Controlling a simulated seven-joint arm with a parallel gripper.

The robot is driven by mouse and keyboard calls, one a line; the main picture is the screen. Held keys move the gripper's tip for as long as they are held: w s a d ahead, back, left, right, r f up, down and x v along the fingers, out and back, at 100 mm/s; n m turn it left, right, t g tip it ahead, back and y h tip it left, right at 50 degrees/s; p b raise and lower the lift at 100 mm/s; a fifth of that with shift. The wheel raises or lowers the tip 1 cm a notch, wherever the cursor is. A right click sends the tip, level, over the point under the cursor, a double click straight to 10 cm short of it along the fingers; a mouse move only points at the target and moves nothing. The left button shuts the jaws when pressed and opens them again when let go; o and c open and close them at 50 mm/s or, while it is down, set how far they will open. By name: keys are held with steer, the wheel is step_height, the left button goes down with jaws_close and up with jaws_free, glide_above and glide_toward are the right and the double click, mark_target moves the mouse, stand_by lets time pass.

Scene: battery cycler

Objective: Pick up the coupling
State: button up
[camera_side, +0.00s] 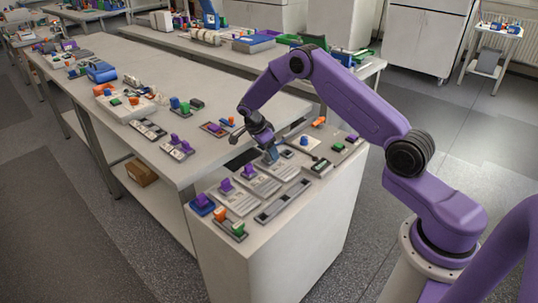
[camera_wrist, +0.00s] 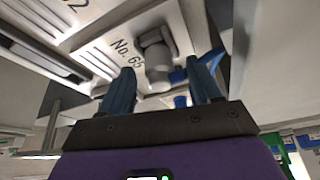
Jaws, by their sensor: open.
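A grey rounded part (camera_wrist: 156,58), perhaps the coupling, sits on a light plate marked "No. 65" (camera_wrist: 122,48) in the wrist view. My gripper (camera_wrist: 168,66) has its two blue fingers apart, one on either side of this part in the picture. I cannot tell whether they touch it. In the side view my gripper (camera_side: 271,156) points down just over the grey plates on the near white bench. The part itself is not clear there, as the fingers cover that spot.
Beside it, grey plates carry purple pieces (camera_side: 225,185). A blue piece (camera_side: 304,141) on a white plate, an orange piece (camera_side: 319,121) and a green piece (camera_side: 320,164) stand close on the right. The long table (camera_side: 130,68) behind has a wide bare stretch.

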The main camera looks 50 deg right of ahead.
steer(key=shift+d+f, duration=0.15)
steer(key=shift+f, duration=0.15)
jaws_close()
steer(key=shift+r, duration=0.1)
